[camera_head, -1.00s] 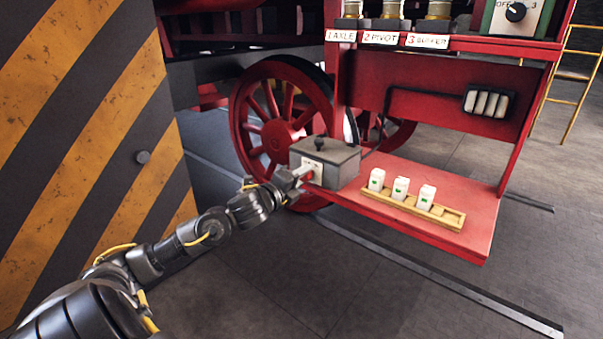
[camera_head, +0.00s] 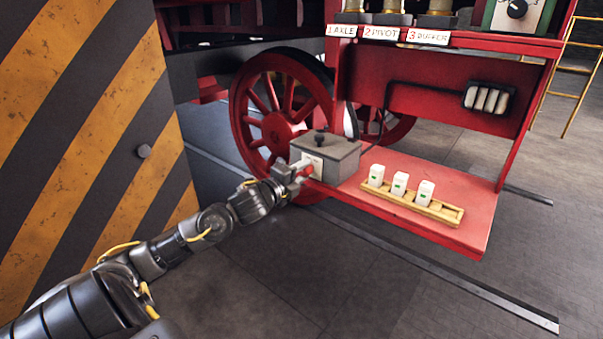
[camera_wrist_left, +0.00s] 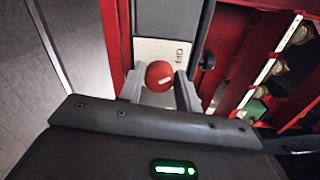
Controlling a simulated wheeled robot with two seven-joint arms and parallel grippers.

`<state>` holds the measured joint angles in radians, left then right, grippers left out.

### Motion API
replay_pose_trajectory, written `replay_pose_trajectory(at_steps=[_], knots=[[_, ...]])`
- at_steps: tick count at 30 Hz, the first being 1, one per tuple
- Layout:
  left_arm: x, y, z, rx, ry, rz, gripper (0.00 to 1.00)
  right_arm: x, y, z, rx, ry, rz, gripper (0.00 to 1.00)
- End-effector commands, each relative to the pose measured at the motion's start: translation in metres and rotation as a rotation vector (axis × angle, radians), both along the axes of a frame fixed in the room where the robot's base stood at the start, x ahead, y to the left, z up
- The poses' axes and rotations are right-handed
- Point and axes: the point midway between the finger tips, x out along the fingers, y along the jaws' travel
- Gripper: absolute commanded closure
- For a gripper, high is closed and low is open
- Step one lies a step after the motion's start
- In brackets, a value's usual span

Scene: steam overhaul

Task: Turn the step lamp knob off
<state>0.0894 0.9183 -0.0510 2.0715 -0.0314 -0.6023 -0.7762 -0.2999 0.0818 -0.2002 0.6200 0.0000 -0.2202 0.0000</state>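A grey box (camera_head: 335,163) stands at the left end of the red step (camera_head: 470,205). Its pale front panel carries a round red knob (camera_head: 308,171), likely the step lamp knob. In the left wrist view the red knob (camera_wrist_left: 160,76) has a pale mark, and small lettering on the panel is too small to read surely. My left gripper (camera_head: 293,176) is right at the panel. In the wrist view its two fingers (camera_wrist_left: 160,90) stand open either side of the knob, with slight gaps. A caged pale lamp (camera_head: 488,99) is on the red wall. My right gripper is not in view.
A wooden tray (camera_head: 450,215) with white blocks lies on the step. A dial (camera_head: 517,8) is at the upper right. A striped wall (camera_head: 95,130) is at left; the floor in front is clear.

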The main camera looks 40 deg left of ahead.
Motion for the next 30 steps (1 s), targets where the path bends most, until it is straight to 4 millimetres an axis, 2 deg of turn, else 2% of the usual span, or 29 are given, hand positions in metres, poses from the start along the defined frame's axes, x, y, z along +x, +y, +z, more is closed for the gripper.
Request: replay_pose_trajectory(at_steps=[1,4,14,17,30], knots=[[0.0,0.0,0.0,0.0,0.0,0.0,0.59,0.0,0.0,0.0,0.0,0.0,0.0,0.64],[0.0,0.0,0.0,0.0,0.0,0.0,0.48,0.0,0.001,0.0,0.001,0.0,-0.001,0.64],[-0.003,0.0,-0.001,0.002,0.0,-0.001,0.48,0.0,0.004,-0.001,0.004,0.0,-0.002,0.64],[-0.012,-0.001,-0.002,0.003,0.0,-0.002,0.48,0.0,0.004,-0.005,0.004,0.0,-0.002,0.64],[-0.083,-0.004,0.0,0.002,0.003,-0.003,0.48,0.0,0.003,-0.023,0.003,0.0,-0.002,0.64]])
